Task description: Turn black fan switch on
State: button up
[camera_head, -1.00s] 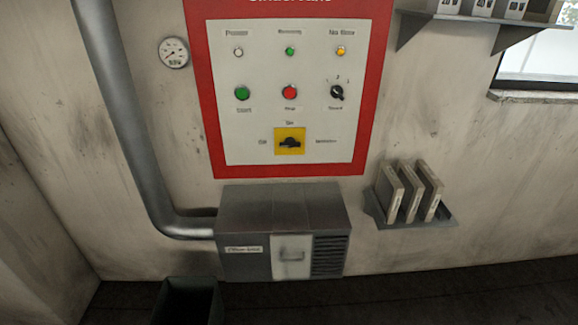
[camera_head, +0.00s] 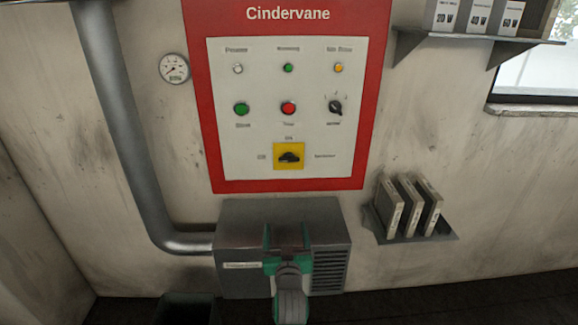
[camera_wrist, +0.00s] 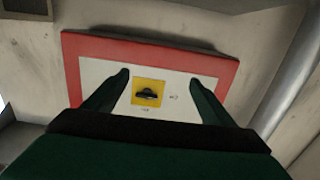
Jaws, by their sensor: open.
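The black fan switch (camera_head: 289,157) is a rotary knob on a yellow square plate, low on the white panel with a red frame (camera_head: 205,120). Its handle looks roughly horizontal; the small labels around it are too blurred to read surely. In the wrist view the switch (camera_wrist: 148,95) shows between the two fingers, upside down relative to the head view. My gripper (camera_head: 287,238) is open and empty, with green and dark fingers. In the head view it appears below the switch, in front of the grey box. It is apart from the switch.
A grey vented box (camera_head: 325,215) sits on the wall below the panel, joined to a thick pipe (camera_head: 120,130) at left. A small shelf (camera_head: 425,238) with upright slabs is at right. Green (camera_head: 241,109) and red (camera_head: 288,108) buttons and a selector knob (camera_head: 335,107) are above the switch.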

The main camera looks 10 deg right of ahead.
send_near(289, 160)
jog(key=s, duration=0.2)
jog(key=w, duration=0.3)
jog(key=w+d, duration=0.1)
jog(key=w, duration=0.6)
jog(key=shift+w+d+f, duration=0.2)
jog(key=shift+w+d, duration=0.05)
jog(key=shift+w, duration=0.15)
jog(key=shift+a, duration=0.1)
jog(key=c, duration=1.1)
